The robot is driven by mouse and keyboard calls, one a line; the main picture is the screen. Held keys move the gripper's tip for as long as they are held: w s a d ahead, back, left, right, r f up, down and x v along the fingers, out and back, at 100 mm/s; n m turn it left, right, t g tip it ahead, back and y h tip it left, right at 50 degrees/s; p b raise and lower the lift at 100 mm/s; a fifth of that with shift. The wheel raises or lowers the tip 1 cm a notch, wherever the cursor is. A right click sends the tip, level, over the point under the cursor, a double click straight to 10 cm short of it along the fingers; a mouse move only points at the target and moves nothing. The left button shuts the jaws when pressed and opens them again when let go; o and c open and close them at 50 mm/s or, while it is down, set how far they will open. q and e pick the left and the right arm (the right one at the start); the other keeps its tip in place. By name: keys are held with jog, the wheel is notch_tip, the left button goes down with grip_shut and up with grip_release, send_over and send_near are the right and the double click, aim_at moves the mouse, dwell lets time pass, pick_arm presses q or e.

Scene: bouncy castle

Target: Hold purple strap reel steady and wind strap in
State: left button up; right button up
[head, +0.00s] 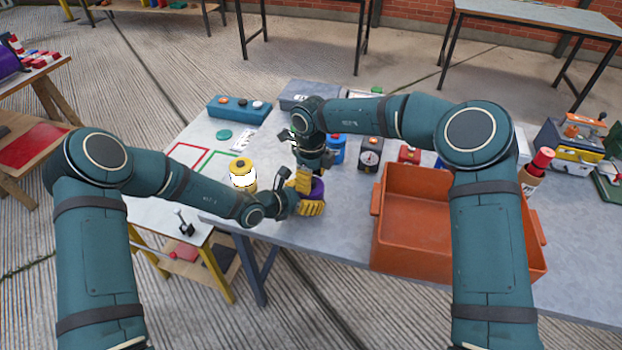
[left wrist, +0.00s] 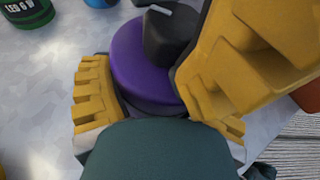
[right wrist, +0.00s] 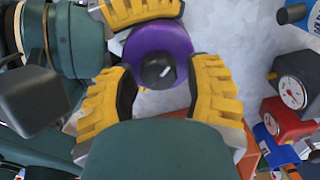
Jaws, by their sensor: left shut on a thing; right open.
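The purple strap reel (head: 318,189) stands on the grey table, mostly hidden by my grippers in the head view. The left wrist view shows its purple body (left wrist: 132,62) and the black knob (left wrist: 168,36) with a white mark on top. My left gripper (head: 309,204) is shut on the reel low down, with yellow fingers on either side of it. My right gripper (head: 304,180) is over the reel, pointing down. In the right wrist view its open fingers (right wrist: 160,92) are spread on both sides of the knob (right wrist: 158,71). I cannot make out the strap.
An orange crate (head: 418,255) stands right of the reel. A yellow-and-white lantern-like object (head: 242,174) is to the left. A blue container (head: 337,150) and a gauge box (head: 370,154) stand behind. The table's front edge is close to the reel.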

notch_tip(320, 180, up, 8)
jog(key=shift+f, duration=0.2)
dwell(0.4)
notch_tip(320, 180, up, 2)
jog(key=n, duration=0.5)
jog(key=shift+n, duration=0.4)
notch_tip(320, 180, down, 10)
jog(key=n, duration=0.6)
jog(key=shift+a, duration=0.1)
grip_shut()
